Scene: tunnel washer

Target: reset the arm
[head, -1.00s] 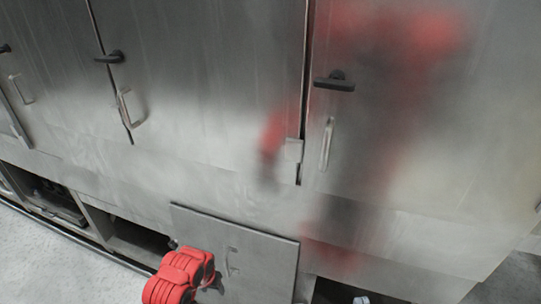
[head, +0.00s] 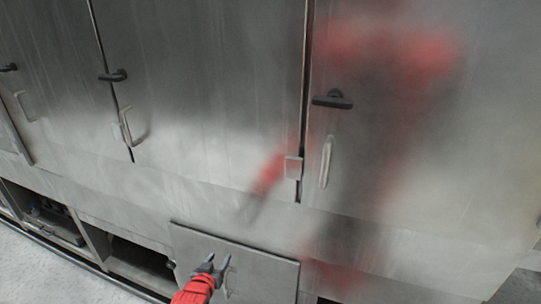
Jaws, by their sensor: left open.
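My left gripper (head: 215,262) shows at the bottom of the head view, left of centre, with dark fingers and a red wrist behind them. Its fingers point up the picture and are open, with nothing visible between them. It is in front of the grey lower panel (head: 262,268), overlapping that panel's left part near its handle (head: 229,280). I cannot tell whether it touches the panel. My right gripper is not in view.
Tall steel doors with black latches (head: 332,100) and metal pull handles (head: 326,162) fill the upper view. Blurred red reflections show on the steel. Open dark bays (head: 140,258) lie at the lower left, beside pale floor (head: 40,276).

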